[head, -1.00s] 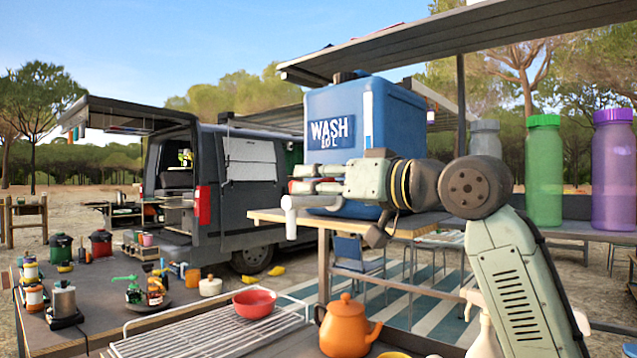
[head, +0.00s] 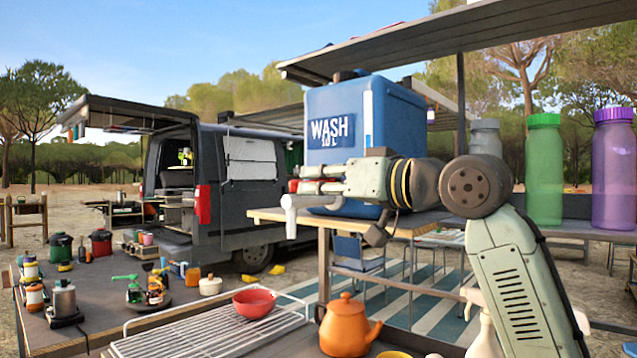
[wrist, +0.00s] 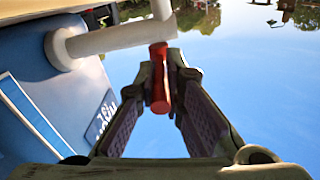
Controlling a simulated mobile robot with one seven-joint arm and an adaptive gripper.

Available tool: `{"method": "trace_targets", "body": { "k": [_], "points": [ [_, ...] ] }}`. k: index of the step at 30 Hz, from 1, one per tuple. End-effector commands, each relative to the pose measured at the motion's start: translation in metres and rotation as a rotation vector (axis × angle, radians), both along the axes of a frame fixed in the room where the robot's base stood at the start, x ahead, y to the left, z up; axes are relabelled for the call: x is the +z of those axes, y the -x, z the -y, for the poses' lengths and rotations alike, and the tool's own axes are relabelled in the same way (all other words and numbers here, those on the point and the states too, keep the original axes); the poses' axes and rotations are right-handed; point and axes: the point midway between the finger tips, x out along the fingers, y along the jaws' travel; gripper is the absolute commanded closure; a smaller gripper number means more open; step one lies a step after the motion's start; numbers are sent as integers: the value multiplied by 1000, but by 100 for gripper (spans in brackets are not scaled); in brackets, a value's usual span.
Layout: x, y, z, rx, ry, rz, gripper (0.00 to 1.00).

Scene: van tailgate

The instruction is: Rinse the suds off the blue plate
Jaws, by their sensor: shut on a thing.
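A blue water container (head: 385,115) marked WASH stands on a wooden table. Its white spout (head: 290,215) points down past the table's left edge and also shows in the wrist view (wrist: 110,38). My gripper (head: 300,180) is at the tap, just above the spout. Its fingers (wrist: 160,75) are shut on the red tap lever (wrist: 159,85), which sits between the fingertips. A little of the lever's red shows beside the fingers in the head view. I cannot make out the blue plate or any suds in either view.
Below stand a wire rack (head: 215,338), a red bowl (head: 255,303) and an orange teapot (head: 346,326). Green (head: 543,170) and purple (head: 613,170) bottles stand at right. A van (head: 240,185) with cooking things is at left. Air left of the spout is clear.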

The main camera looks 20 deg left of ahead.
Motion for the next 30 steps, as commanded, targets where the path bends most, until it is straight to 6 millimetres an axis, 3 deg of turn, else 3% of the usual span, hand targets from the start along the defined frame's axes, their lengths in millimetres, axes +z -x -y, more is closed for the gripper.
{"method": "trace_targets", "body": {
  "k": [8, 18, 29, 30],
  "points": [
    [-2, 4, -2, -41, 6, 4, 100],
    [-2, 13, -7, -258, 5, 1, 100],
    [-1, 13, -7, -281, 2, -1, 100],
    [-1, 13, -7, -281, 2, -1, 89]
  ]
}}
